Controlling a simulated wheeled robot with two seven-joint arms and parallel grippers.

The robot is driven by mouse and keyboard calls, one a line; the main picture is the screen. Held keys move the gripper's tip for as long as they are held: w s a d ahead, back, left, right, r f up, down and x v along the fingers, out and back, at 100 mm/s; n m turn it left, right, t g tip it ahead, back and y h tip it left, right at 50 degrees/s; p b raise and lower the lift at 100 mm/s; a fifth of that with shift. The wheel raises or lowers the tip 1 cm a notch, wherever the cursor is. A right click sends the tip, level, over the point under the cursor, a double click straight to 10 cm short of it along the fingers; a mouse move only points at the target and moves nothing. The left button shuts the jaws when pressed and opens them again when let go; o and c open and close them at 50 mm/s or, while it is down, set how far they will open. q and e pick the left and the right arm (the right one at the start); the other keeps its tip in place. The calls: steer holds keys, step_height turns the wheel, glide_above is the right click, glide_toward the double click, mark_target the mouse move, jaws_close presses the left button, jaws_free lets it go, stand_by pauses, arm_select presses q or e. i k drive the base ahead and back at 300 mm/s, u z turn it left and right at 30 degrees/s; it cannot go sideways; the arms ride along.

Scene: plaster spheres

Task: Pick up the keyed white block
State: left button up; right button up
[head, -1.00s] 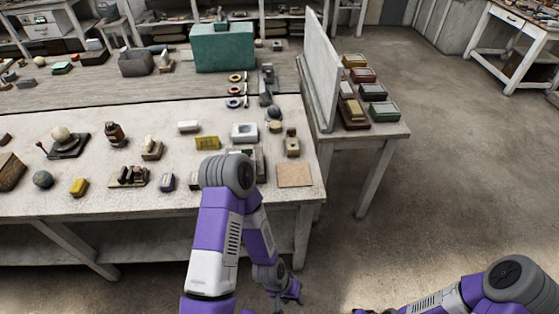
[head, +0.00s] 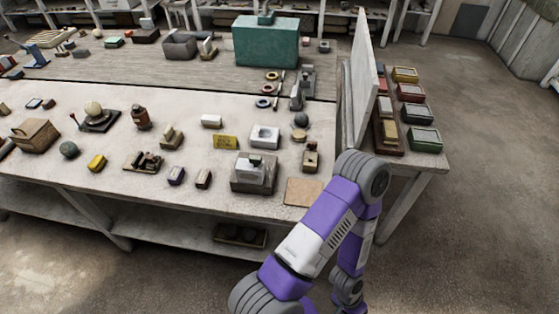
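A white block with a dark round mark in its top (head: 265,136) stands on the pale table, right of centre. A plain, smaller white block (head: 210,121) lies to its left, behind a yellow card. A grey-white block with a knob-like piece on top (head: 254,172) stands nearer the front edge. I cannot tell for certain which is the keyed one. My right gripper is out of view.
The pale table (head: 60,177) holds several small items, including a tan square board (head: 303,192) at its front right corner. Open floor lies to the right.

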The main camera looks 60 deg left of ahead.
mark_target(246, 172)
steer(key=i, duration=0.3)
steer(key=u, duration=1.05)
